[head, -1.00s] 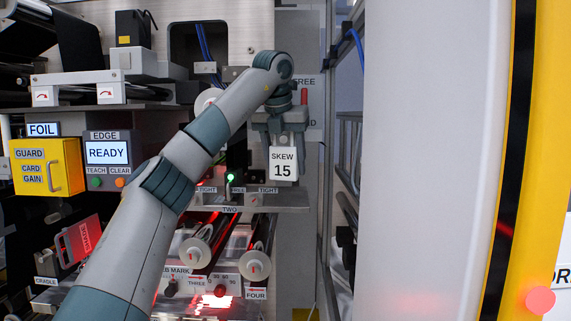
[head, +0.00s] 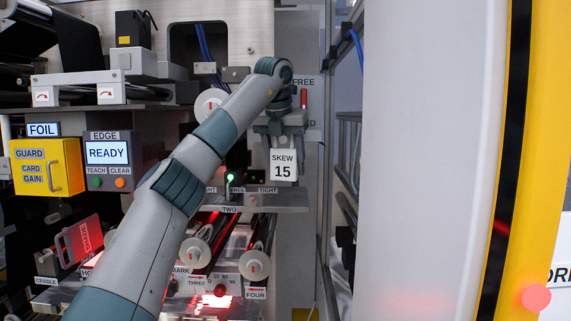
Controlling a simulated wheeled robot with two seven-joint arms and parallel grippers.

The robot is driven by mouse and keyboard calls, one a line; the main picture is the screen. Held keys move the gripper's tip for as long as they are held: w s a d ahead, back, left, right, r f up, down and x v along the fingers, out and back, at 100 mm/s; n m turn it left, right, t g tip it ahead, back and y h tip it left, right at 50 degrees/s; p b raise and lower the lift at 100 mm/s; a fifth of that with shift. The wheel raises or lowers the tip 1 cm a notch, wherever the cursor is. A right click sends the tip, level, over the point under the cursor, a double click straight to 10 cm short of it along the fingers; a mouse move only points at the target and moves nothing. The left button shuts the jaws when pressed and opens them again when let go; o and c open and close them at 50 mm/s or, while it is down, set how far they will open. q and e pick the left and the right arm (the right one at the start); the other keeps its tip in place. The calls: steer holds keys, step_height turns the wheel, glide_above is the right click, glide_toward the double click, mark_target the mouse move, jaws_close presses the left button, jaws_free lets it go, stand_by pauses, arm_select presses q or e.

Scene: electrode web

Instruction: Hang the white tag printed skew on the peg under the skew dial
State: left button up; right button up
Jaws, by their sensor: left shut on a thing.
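The white tag (head: 283,172) is printed SKEW 15 and hangs upright below my left gripper (head: 282,143). The gripper is shut on the tag's upper part, in front of the grey frame post at the right of the machine. The fingertips are partly hidden by the gripper body and the tag. The skew dial and its peg cannot be made out; my left arm covers part of the machine front. My right gripper is not in view.
A grey shelf (head: 285,199) labelled TIGHT and TWO lies below the tag. White-ended rollers (head: 254,265) and a dark knob (head: 220,290) sit lower. The yellow guard box (head: 47,167) is left. A large white and yellow panel (head: 430,160) fills the right.

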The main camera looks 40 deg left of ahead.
arm_select(q)
steer(key=shift+f, duration=0.1)
stand_by(0.3)
steer(key=o, duration=1.2)
steer(key=shift+s+r, duration=0.1)
steer(key=shift+r, duration=0.6)
steer(key=b+v, duration=0.1)
steer(key=v, duration=1.5)
steer(key=shift+s+d, duration=0.1)
